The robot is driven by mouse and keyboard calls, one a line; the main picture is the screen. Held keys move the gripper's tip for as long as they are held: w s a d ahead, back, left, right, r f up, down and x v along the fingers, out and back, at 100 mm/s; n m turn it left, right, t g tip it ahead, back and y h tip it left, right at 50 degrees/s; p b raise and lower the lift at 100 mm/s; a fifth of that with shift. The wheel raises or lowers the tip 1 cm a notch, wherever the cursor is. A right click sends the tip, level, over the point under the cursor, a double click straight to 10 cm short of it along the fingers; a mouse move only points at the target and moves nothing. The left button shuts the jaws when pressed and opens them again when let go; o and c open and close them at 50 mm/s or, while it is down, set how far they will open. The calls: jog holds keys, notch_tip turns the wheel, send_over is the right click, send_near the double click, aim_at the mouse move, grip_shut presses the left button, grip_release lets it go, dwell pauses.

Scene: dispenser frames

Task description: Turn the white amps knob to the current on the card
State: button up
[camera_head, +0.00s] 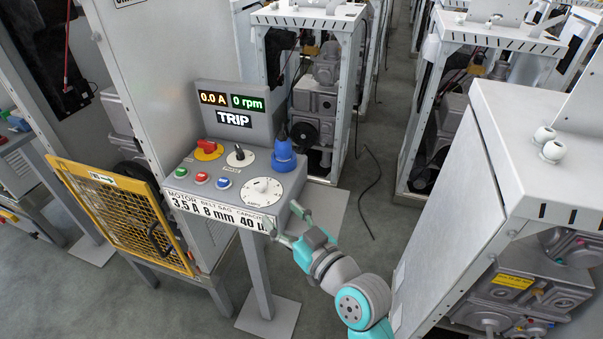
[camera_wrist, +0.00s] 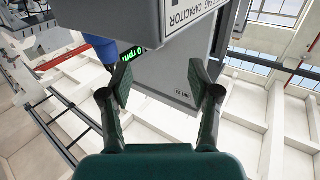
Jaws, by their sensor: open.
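The white amps knob (camera_head: 261,185) is on a round white dial at the right end of the grey console's top, in the head view. The card (camera_head: 216,211) on the console's front edge reads "MOTOR 3.5 A", "BELT SAG 8 mm" and "CAPACITOR 40 µ", its right end partly covered by my gripper. My gripper (camera_head: 282,222) is open and empty at the console's front right corner, below and right of the dial, apart from the knob. In the wrist view, my open fingers (camera_wrist: 158,88) frame the console's grey side; the knob is not visible there.
A display (camera_head: 232,102) reads 0.0 A, 0 rpm and TRIP. A blue plug (camera_head: 284,152), a black knob (camera_head: 239,155), a red switch (camera_head: 208,149) and several push buttons share the panel. A yellow mesh guard (camera_head: 124,213) stands left; a white cabinet (camera_head: 468,190) stands right of my arm.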

aim_at(264, 187)
jog(key=x, duration=0.3)
jog(key=r+x, duration=0.1)
jog(key=x, duration=0.3)
jog(key=d+x, duration=0.1)
jog(key=x, duration=0.3)
jog(key=shift+w+a+r, duration=0.1)
jog(key=shift+w+r, duration=0.05)
jog(key=shift+w, duration=0.25)
jog(key=c, duration=1.2)
